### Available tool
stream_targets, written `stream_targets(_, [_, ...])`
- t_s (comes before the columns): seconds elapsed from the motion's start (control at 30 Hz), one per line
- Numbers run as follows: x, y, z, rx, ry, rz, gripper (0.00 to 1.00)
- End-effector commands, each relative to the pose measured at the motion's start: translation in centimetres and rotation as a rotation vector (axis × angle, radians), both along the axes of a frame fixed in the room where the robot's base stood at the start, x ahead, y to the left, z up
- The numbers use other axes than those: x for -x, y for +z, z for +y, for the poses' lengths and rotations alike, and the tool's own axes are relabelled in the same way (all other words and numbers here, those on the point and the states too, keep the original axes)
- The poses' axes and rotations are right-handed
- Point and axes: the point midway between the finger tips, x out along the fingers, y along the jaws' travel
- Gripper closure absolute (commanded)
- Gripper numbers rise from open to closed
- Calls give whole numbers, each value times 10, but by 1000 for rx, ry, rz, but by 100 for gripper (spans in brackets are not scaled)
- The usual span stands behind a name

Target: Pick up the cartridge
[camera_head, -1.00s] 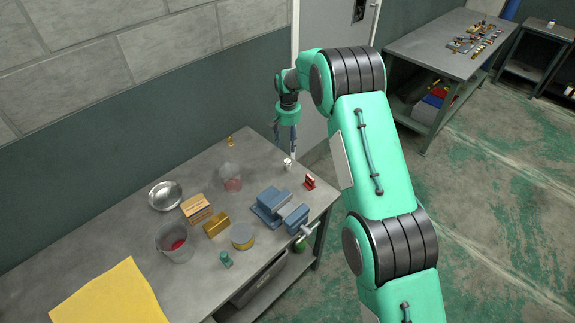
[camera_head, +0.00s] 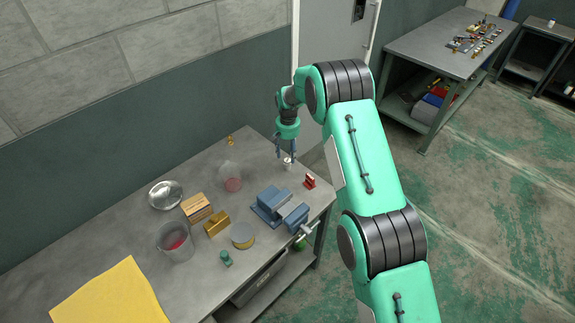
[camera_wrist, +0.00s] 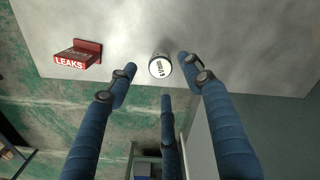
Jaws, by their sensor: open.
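The cartridge appears to be the small white cylinder (camera_head: 288,164) standing near the far right edge of the grey workbench. In the wrist view its round white top (camera_wrist: 160,67) carries dark lettering too small to read for certain. My gripper (camera_head: 286,154) has blue fingers pointing down, just above and around the cartridge in the head view. In the wrist view my gripper (camera_wrist: 157,64) is open, with one finger left of the cartridge, one right and a third below it. No finger clearly touches it.
A red stand marked LEAKS (camera_wrist: 77,56) is left of the cartridge in the wrist view and also shows in the head view (camera_head: 310,181). A blue vise (camera_head: 280,208) and a clear glass vessel (camera_head: 229,178) stand nearby. The workbench (camera_head: 110,234) ends just beyond the cartridge.

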Motion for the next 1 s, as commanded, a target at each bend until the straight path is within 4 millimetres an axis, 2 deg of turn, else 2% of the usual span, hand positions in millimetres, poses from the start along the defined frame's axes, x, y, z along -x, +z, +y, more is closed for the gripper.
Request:
stream_targets(0.13, [0,-11,0,0,0,0,49])
stream_targets(0.67, [0,-17,0,0,0,0,49])
stream_targets(1.0, [1,-47,1,0,0,0,49])
